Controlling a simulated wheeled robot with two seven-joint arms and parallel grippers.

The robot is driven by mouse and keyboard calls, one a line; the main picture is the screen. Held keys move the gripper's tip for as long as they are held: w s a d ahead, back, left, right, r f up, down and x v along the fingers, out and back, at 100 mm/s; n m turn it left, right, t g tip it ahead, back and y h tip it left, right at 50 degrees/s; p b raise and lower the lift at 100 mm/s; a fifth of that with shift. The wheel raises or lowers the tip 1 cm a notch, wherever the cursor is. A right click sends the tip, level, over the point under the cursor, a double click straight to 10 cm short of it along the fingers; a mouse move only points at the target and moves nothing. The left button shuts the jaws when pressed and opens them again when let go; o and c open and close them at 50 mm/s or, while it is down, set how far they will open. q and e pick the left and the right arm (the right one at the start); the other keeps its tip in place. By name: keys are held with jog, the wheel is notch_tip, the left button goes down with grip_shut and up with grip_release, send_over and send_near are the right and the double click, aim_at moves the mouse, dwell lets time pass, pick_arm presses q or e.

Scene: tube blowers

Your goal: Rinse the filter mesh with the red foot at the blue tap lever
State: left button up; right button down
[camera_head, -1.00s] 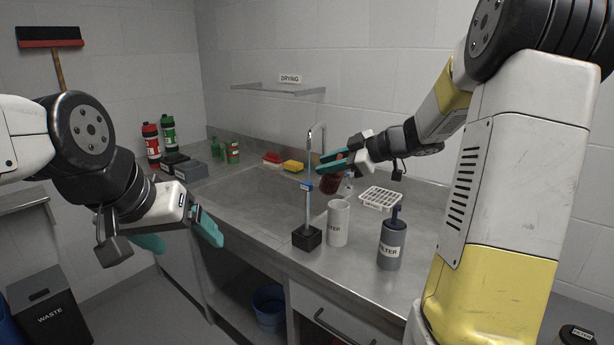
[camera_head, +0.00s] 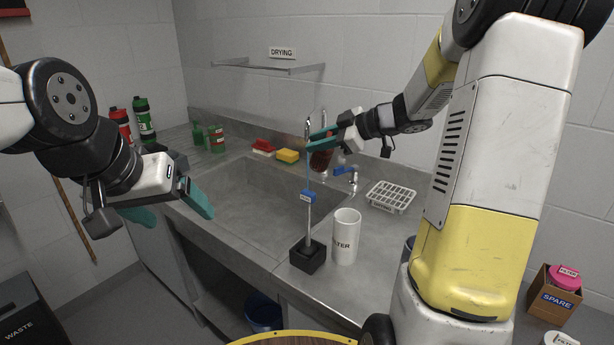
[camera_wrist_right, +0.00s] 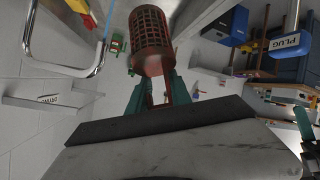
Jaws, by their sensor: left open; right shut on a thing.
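My right gripper (camera_head: 318,139) is shut on the filter mesh (camera_head: 321,160), a dark red perforated cylinder held above the sink's back right edge. The tap with a blue lever (camera_head: 345,171) is on the counter just right of the mesh. A chrome spout (camera_head: 308,128) rises close to the gripper; a bent chrome pipe (camera_wrist_right: 82,65) shows in the wrist view. My left gripper (camera_head: 174,207) is open and empty before the sink's left front.
A white FILTER cup (camera_head: 345,236) and a black block (camera_head: 307,256) with an upright rod stand at the front. A white drying rack (camera_head: 391,196) lies right of the tap. Sponges (camera_head: 288,156) sit behind the sink (camera_head: 250,200), whose basin is clear.

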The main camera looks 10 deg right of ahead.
notch_tip(320, 180, down, 12)
jog(key=w+a+f, duration=0.1)
jog(key=w, duration=0.5)
jog(key=w+a+f, duration=0.1)
jog(key=w+f, duration=0.1)
jog(key=w, duration=0.5)
jog(key=shift+w+a, duration=0.15)
jog(key=shift+a, duration=0.15)
dwell(0.4)
jog(key=shift+d, duration=0.15)
dwell(0.4)
jog(key=shift+w+d, duration=0.1)
jog(key=shift+d, duration=0.35)
jog(key=shift+a, duration=0.1)
jog(key=shift+a, duration=0.5)
jog(key=shift+d, duration=0.15)
jog(key=shift+d, duration=0.4)
